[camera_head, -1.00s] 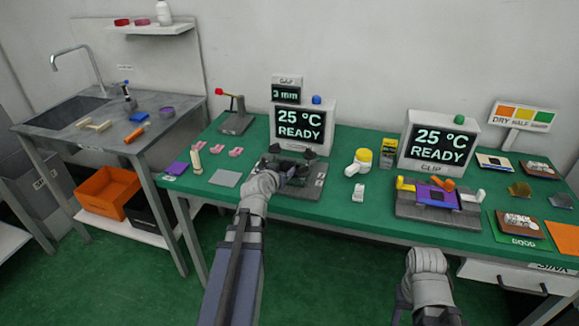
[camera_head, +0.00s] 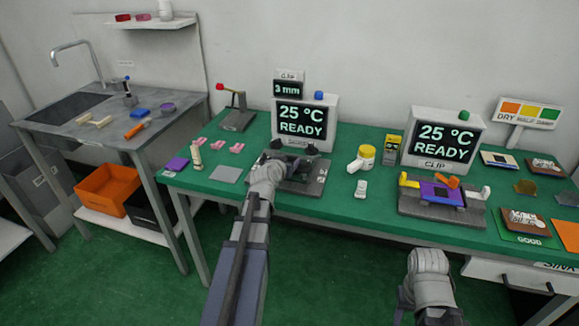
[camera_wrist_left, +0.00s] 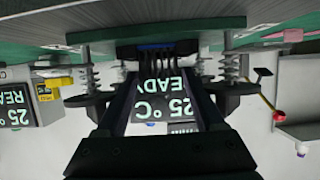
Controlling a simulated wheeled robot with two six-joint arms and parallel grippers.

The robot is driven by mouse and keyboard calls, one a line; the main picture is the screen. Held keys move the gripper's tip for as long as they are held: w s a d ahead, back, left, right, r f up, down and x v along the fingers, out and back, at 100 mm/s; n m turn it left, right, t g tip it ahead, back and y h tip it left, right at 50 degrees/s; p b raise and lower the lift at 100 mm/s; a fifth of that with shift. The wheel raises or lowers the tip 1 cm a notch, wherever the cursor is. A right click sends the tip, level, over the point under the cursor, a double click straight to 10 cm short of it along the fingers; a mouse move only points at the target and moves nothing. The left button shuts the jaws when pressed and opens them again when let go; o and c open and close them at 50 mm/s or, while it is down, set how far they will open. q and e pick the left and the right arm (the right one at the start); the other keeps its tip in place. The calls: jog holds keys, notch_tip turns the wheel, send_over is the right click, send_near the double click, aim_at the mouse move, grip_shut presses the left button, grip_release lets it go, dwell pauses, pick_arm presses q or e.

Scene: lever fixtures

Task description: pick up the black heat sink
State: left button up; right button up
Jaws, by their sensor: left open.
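The black heat sink (camera_wrist_left: 158,62) shows in the left wrist view as a dark finned block beside a blue strip, held in a fixture with springs and black knobs at both sides. My left gripper (camera_wrist_left: 164,88) is open, with its fingers pointing at the heat sink and its fins between them in the picture; I cannot tell whether they touch. In the head view, my left gripper (camera_head: 282,168) is over the grey fixture base (camera_head: 308,188) and hides most of the heat sink. My right gripper (camera_head: 430,262) is in front of the table; its fingers are unclear.
A "25 °C READY" display (camera_head: 303,121) stands behind the fixture. A grey pad (camera_head: 225,174) and pink pieces (camera_head: 237,147) lie to the left.

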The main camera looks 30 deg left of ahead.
pick_arm(q)
jog(key=x, duration=0.2)
jog(key=shift+w+a+f+b, duration=0.1)
jog(key=shift+w+f+b, duration=0.05)
jog(key=shift+w+b, duration=0.2)
jog(key=shift+s, duration=0.1)
jog(key=shift+c, duration=0.2)
grip_shut()
